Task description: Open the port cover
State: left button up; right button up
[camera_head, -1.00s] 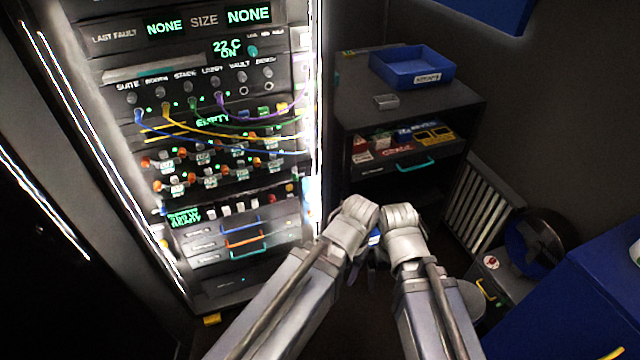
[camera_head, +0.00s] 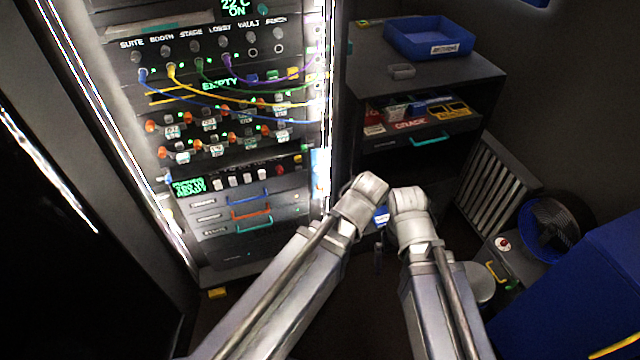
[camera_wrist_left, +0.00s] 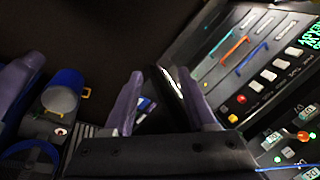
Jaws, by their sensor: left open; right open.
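I cannot make out a port cover for certain in either view. The equipment rack (camera_head: 225,180) stands at the left, its front full of knobs, cables, switches and colored handles. My left gripper (camera_wrist_left: 162,95) is open and empty in the left wrist view, its two fingers apart over a dark background, with the rack front to the right. In the head view its fingers are hidden behind my left wrist. My right gripper (camera_head: 379,250) is open; only a dark part of it shows below the wrists. Both are right of the rack's lower front, apart from it.
A dark cabinet (camera_head: 440,78) stands right of the rack, with a blue bin (camera_head: 429,38) on top and boxes on its shelf. A slatted radiator (camera_head: 492,188), a round fan (camera_head: 553,230) and a blue block (camera_head: 590,285) are at the right. Dark floor lies between.

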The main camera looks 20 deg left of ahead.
pick_arm(q)
jog(key=w+a+f+n+t+y+b, duration=0.3)
jog(key=w+a+f+b, duration=0.2)
jog(key=w+f+b, duration=0.25)
jog(key=n+t+y+b, duration=0.35)
jog(key=t+b, duration=0.65)
jog(key=b, duration=1.5)
send_near(318, 173)
jog(key=w, duration=0.1)
jog(key=shift+m+y, duration=0.35)
jog(key=shift+m, duration=0.1)
jog(key=x, duration=0.7)
jog(key=shift+w+a+f, duration=0.15)
jog(key=shift+w+a, duration=0.1)
jog(key=shift+w, duration=0.05)
pick_arm(e)
notch_tip(318, 173, down, 35)
jog(key=shift+s+a, duration=0.2)
jog(key=shift+a, duration=0.1)
pick_arm(q)
grip_shut()
